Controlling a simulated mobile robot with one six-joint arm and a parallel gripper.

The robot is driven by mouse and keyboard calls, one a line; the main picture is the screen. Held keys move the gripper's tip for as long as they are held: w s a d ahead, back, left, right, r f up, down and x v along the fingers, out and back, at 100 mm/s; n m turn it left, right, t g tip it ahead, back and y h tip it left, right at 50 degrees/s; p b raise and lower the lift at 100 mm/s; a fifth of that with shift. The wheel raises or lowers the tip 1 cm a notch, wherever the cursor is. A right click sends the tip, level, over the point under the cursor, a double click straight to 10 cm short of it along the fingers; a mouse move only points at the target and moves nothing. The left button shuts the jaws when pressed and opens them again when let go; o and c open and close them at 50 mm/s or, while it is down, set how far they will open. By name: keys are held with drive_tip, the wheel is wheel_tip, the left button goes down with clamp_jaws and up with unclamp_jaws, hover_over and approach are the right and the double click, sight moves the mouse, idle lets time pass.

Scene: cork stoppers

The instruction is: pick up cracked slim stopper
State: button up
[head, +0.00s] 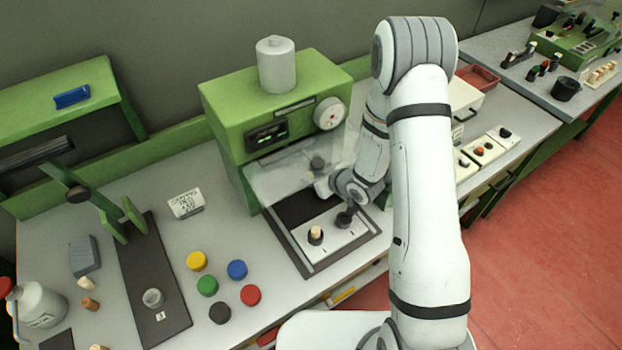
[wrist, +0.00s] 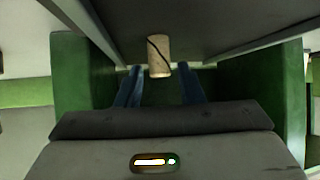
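The cracked slim stopper (wrist: 158,55) is a pale, slim cylinder with a dark crack line running down its side. It shows at the upper middle of the wrist view. My gripper (wrist: 159,70) has two blue fingers, spread apart. The stopper's lower end in the picture appears between the fingertips, with a gap on both sides; its depth relative to them is hard to judge. In the head view my arm reaches under the clear guard of the green machine (head: 228,115). There the fingers and the cracked stopper cannot be made out clearly.
A white plate (head: 333,240) with a pale stopper (head: 316,235) lies in front of the machine. The clear guard (head: 290,180) hangs close to my wrist. Several coloured caps, including a blue one (head: 237,270), lie left of the plate.

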clamp_jaws()
idle(0.3)
drive_tip(key=shift+s+d+r, duration=0.25)
drive_tip(key=shift+d+r, duration=0.05)
drive_tip(key=shift+r, duration=0.1)
drive_tip(key=f+p+v, duration=0.1)
drive_tip(key=p+v, duration=0.2)
drive_tip(key=v, duration=1.2)
drive_tip(key=shift+s+d+p, duration=0.2)
drive_tip(key=shift+d+p, duration=0.05)
drive_tip(key=shift+p, duration=0.1)
